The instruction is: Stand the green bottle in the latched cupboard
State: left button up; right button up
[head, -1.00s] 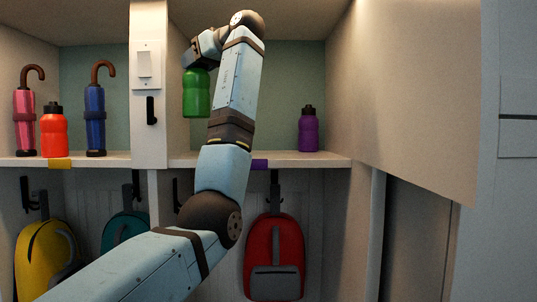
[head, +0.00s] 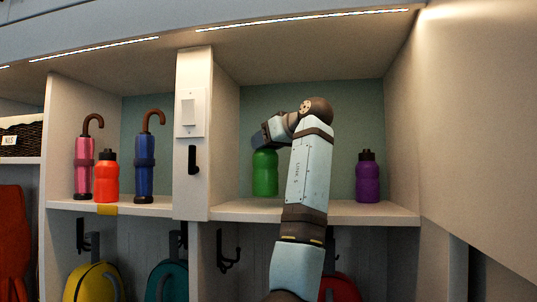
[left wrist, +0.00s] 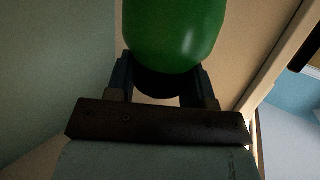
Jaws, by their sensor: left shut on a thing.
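The green bottle (head: 265,174) is upright in the right-hand upper compartment, left of a purple bottle (head: 368,178). Its base is at or just above the shelf (head: 375,213); I cannot tell whether it touches. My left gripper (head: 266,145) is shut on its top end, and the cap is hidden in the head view. In the left wrist view the bottle (left wrist: 175,30) fills the space between the two dark fingers (left wrist: 162,72). A large pale panel (head: 480,110), seemingly the cupboard's open door, stands at the right. My right gripper is not in view.
A divider post (head: 193,150) with a switch and a black latch-like fitting (head: 193,160) stands left of the bottle. Beyond it are a pink umbrella (head: 84,165), an orange bottle (head: 106,180) and a blue umbrella (head: 144,165). Shelf room is free near the purple bottle.

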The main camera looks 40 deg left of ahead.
aim_at(271, 151)
pick_arm(q)
notch_tip(271, 151, down, 2)
jog(key=shift+s+f, duration=0.1)
jog(key=shift+f, duration=0.4)
jog(key=o, duration=1)
jog(key=shift+o, duration=1.2)
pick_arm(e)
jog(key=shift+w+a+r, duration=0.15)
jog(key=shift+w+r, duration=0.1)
pick_arm(q)
jog(key=shift+r, duration=0.15)
